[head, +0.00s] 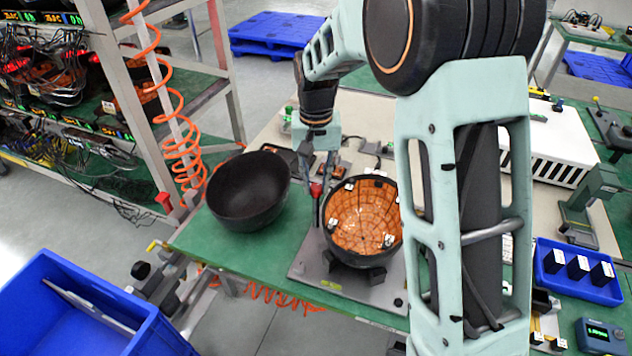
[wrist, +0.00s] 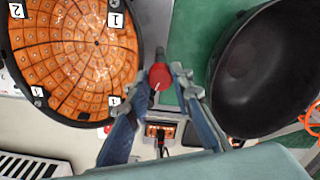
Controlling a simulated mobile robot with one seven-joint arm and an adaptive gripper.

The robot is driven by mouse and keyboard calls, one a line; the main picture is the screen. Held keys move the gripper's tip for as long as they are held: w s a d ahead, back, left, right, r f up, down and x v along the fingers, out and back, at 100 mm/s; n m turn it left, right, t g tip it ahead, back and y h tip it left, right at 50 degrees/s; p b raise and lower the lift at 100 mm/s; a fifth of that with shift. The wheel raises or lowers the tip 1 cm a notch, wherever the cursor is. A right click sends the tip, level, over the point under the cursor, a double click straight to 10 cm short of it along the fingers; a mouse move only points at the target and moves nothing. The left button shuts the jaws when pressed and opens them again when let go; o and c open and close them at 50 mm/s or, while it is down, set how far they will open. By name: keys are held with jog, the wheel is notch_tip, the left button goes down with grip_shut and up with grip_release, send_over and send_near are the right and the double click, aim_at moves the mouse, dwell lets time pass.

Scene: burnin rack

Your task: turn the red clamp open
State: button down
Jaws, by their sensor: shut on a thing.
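The red clamp (wrist: 159,76) shows in the wrist view as a round red knob with a pale line on it. In the head view its red part (head: 316,190) shows beside the left rim of the orange-lined bowl. My gripper (wrist: 167,88) has its fingertips on either side of the red knob and is shut on it. In the head view my gripper (head: 318,192) points down at the clamp, left of the bowl. The orange-lined bowl (head: 362,220) sits in a fixture on a grey plate (head: 318,264). The clamp's lower part is partly hidden by my fingers.
An empty black bowl (head: 248,190) stands close on the left of my gripper; it also shows in the wrist view (wrist: 268,75). A small orange-lit device (wrist: 160,131) lies behind the clamp. A blue bin (head: 90,310) stands at the lower left. The shelf rack is at the left.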

aim_at(316, 187)
jog(key=shift+n, duration=1.1)
jog(key=c, duration=1.7)
grip_release()
notch_tip(316, 187, up, 12)
jog(key=shift+r, duration=0.1)
